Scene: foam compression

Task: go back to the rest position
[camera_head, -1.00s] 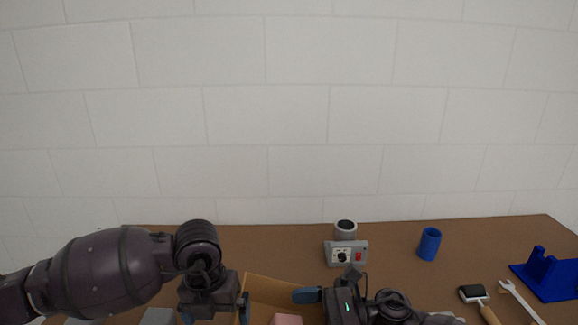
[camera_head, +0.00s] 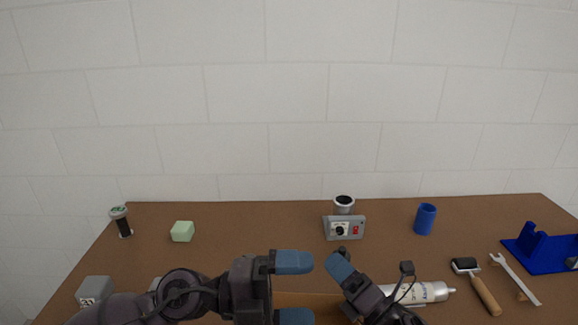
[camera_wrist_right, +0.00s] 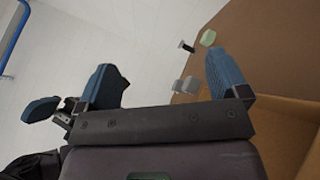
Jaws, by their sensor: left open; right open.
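My left gripper (camera_head: 294,289) reaches in from the lower left in the head view, its two blue fingers apart with nothing between them. My right gripper (camera_head: 341,268) is just right of it, close to the left fingers; only part of it shows clearly. In the right wrist view the right gripper (camera_wrist_right: 165,80) has its fingers wide apart and empty. A brown cardboard box (camera_head: 305,299) lies below both grippers, mostly hidden by them; its wall also shows in the right wrist view (camera_wrist_right: 285,135).
On the brown table stand a green block (camera_head: 182,231), a dark cylinder (camera_head: 121,222), a grey block (camera_head: 95,289), a grey device (camera_head: 345,228) and a blue cup (camera_head: 425,219). A white tube (camera_head: 425,292), roller (camera_head: 484,293), wrench (camera_head: 518,280) and blue stand (camera_head: 545,252) are at right.

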